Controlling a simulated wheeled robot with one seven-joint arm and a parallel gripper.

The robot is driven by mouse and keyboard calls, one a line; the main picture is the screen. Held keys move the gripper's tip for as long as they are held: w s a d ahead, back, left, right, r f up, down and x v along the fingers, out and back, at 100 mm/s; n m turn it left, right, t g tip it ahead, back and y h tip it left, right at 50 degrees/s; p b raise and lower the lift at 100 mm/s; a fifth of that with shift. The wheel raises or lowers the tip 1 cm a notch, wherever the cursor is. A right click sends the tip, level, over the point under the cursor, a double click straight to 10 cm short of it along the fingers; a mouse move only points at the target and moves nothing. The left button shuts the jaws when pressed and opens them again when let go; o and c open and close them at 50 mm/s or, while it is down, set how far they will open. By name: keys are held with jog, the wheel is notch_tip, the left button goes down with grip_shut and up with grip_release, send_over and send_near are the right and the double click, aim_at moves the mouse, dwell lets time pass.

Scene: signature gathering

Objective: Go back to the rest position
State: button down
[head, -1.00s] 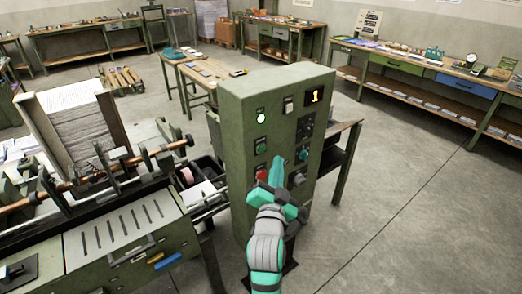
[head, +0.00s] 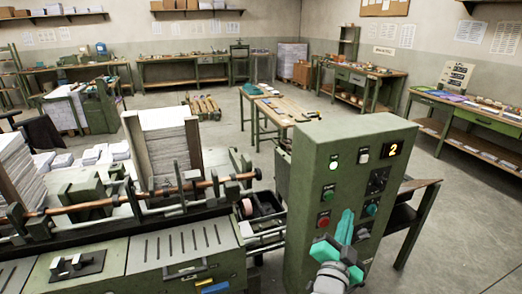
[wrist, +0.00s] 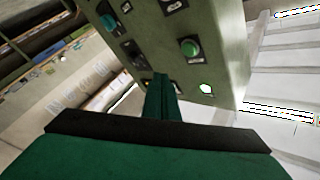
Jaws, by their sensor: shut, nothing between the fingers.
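My gripper (head: 346,218) is shut and empty, its teal fingers pointing up in front of the lower part of the green control cabinet (head: 300,190). In the wrist view the closed fingers (wrist: 161,82) point at the cabinet's panel, which appears tilted. I cannot tell for sure whether the fingertips touch the panel; there seems to be a gap.
The signature gathering machine (head: 150,250) with paper stacks (head: 172,150) stands left of the cabinet. A wooden side table (head: 420,186) juts out at its right. A small workbench (head: 285,106) stands behind. Floor is clear at the right (head: 455,225).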

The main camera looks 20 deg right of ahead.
jog(key=s+a+f+n+t+y, duration=0.1)
jog(key=s+a+f+n+y, duration=0.35)
jog(key=a+f, duration=0.65)
jog(key=s+a+f+n+y, duration=0.35)
jog(key=s+a+f, duration=0.25)
jog(key=a+f, duration=0.55)
jog(key=s+a+f+n+y, duration=0.1)
jog(key=s+a, duration=0.3)
jog(key=s, duration=0.4)
jog(key=s+a+f+n+y, duration=0.1)
jog(key=s+a+n, duration=0.3)
jog(key=s, duration=0.4)
jog(key=s+a+n+y, duration=0.2)
jog(key=s+a, duration=0.4)
jog(key=s, duration=0.2)
jog(key=shift+s+f+g+y, duration=0.3)
jog(key=shift+f, duration=0.1)
